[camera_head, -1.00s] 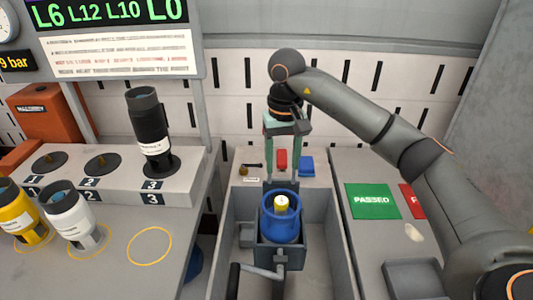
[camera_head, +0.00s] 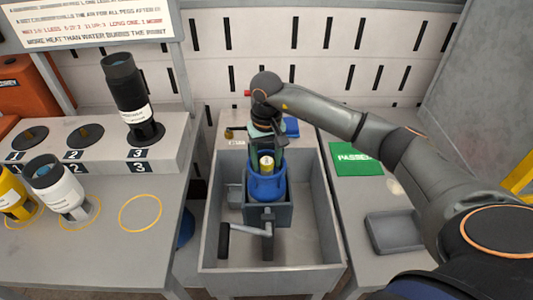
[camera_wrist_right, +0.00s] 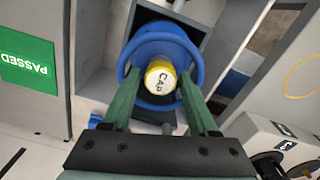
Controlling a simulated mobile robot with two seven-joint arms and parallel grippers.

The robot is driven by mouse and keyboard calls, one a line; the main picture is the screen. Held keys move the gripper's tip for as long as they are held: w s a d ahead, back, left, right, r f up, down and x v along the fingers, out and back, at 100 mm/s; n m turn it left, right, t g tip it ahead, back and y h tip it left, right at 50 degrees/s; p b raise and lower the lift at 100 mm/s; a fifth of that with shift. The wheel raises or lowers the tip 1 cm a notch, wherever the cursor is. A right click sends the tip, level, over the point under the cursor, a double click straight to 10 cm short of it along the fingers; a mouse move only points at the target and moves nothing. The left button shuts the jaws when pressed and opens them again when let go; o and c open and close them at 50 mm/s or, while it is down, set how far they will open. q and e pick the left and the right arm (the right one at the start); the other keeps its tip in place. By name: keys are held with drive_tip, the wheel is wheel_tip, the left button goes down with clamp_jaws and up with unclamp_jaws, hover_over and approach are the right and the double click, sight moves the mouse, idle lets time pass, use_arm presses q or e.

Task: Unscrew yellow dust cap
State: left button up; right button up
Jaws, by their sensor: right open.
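The yellow dust cap (camera_head: 267,164) sits on top of the blue cylinder (camera_head: 266,188), inside its round blue collar. The cylinder stands upright in a grey clamp (camera_head: 268,216) in the grey trough. In the right wrist view the cap (camera_wrist_right: 160,78) shows a white top lettered "CAP". My right gripper (camera_wrist_right: 162,92) is open, its green fingers on either side of the cap, with a gap to each. In the head view the right gripper (camera_head: 266,158) hangs above and just behind the cap. My left gripper is in neither view.
The grey trough (camera_head: 213,245) surrounds the clamp, whose handle (camera_head: 245,229) sticks out in front. A green PASSED pad (camera_head: 355,159) and a grey tray (camera_head: 393,231) are on the right. White (camera_head: 58,188) and black (camera_head: 125,95) cylinders stand on the left.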

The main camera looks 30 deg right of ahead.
clamp_jaws()
idle(0.9)
drive_tip(key=shift+c, duration=0.2)
unclamp_jaws()
drive_tip(key=shift+s, duration=0.15)
drive_tip(key=shift+b, duration=0.35)
clamp_jaws()
idle(0.5)
